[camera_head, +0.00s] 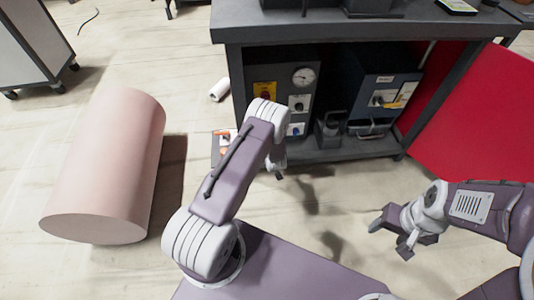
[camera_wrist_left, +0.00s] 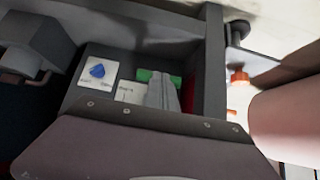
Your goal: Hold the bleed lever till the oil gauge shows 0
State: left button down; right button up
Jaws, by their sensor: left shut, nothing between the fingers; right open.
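A green lever handle (camera_wrist_left: 145,75), apparently the bleed lever, shows in the left wrist view beside a small printed plate (camera_wrist_left: 129,93). My left gripper (camera_wrist_left: 164,91) is shut and empty, its grey fingers overlapping the green handle; I cannot tell whether they touch. In the head view my left arm hides the lever. My right gripper (camera_head: 391,236) is open and empty above the floor at the right.
A blue knob (camera_wrist_left: 97,70) on a white plate sits left of the lever. A second dark unit (camera_head: 385,92) stands on the shelf. A pink cylinder (camera_head: 108,165) lies left; a red panel (camera_head: 480,115) stands right.

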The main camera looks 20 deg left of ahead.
pick_arm(q)
jog(key=shift+w+a+f+b, duration=0.15)
jog(key=shift+f+b, duration=0.2)
jog(key=shift+f, duration=0.55)
jog(key=shift+w+f+b, duration=0.1)
jog(key=shift+f+b, duration=0.25)
jog(key=shift+f, duration=0.55)
jog(key=shift+w+a+f+b, duration=0.15)
jog(key=shift+f+b, duration=0.2)
jog(key=shift+f, duration=0.55)
dwell(5.3)
